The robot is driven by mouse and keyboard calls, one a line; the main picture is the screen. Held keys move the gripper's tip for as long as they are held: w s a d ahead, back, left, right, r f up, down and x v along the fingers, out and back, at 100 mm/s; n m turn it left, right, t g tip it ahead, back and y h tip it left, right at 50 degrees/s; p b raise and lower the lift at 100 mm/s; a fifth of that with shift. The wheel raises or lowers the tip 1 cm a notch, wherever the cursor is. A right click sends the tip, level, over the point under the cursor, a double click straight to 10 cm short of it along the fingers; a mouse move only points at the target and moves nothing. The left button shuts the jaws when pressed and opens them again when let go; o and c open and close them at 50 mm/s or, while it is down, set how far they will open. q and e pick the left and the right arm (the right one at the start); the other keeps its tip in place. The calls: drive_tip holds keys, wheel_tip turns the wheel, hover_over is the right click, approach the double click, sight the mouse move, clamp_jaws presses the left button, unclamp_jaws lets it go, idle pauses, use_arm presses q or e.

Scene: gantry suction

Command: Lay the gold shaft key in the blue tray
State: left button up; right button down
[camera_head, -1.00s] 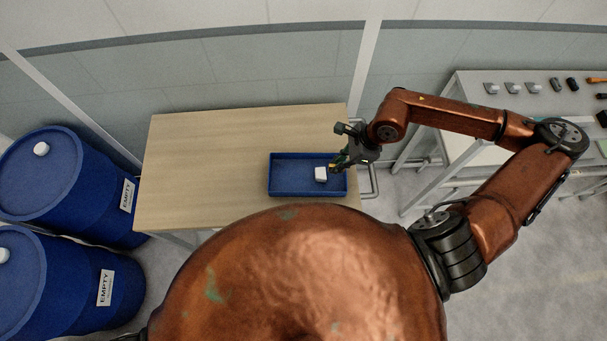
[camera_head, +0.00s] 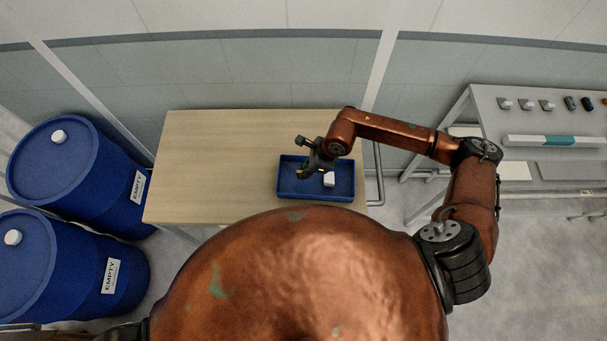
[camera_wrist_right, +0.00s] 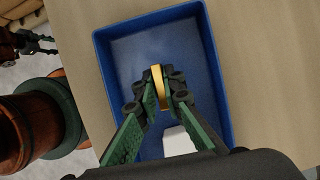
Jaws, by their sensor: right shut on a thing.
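The gold shaft key (camera_wrist_right: 158,86) is a small bar gripped between the fingertips of my right gripper (camera_wrist_right: 160,94). In the head view my right gripper (camera_head: 304,170) is over the left-middle part of the blue tray (camera_head: 345,197), with a hint of gold at its tips. In the right wrist view the key is above the floor of the tray (camera_wrist_right: 101,62); its exact height is unclear. A dark gripper, seemingly my left one (camera_wrist_right: 36,42), shows small at the upper left of the wrist view, its jaws unclear.
A white block (camera_head: 329,180) lies in the tray, right of my gripper. The tray stands on a wooden table (camera_head: 215,150) with free room to its left. Blue barrels (camera_head: 75,175) stand at the left. A grey bench (camera_head: 540,112) with small parts is at the right.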

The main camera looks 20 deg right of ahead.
drive_tip(key=shift+f, duration=1.45)
drive_tip(key=shift+f, duration=0.1)
drive_tip(key=c, duration=2)
unclamp_jaws()
drive_tip(key=shift+c, duration=0.2)
drive_tip(key=v, duration=1.2)
